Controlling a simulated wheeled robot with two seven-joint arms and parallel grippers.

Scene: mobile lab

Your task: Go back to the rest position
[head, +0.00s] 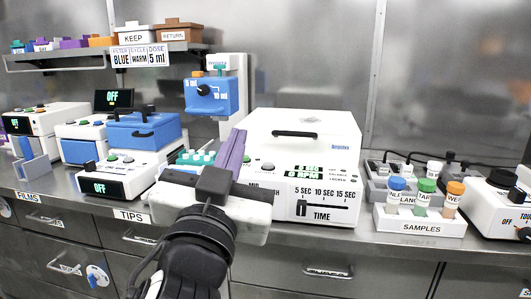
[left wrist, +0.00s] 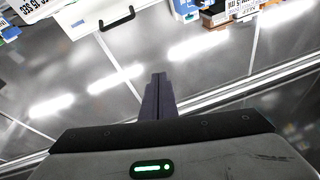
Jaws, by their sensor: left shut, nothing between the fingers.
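My left gripper (head: 231,152) is in the middle of the head view, in front of the counter and the white centrifuge-like machine (head: 318,135). Its purple-grey fingers point up and are shut together with nothing between them. In the left wrist view the shut fingers (left wrist: 158,97) stand against the steel wall, apart from any object. My right gripper is in neither view.
The sample rack (head: 420,226) with several capped vials stands right of the white machine. A blue-lidded device (head: 143,131) and other instruments stand to the left. A shelf (head: 60,60) with bins hangs above. Drawers (head: 330,272) line the counter front.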

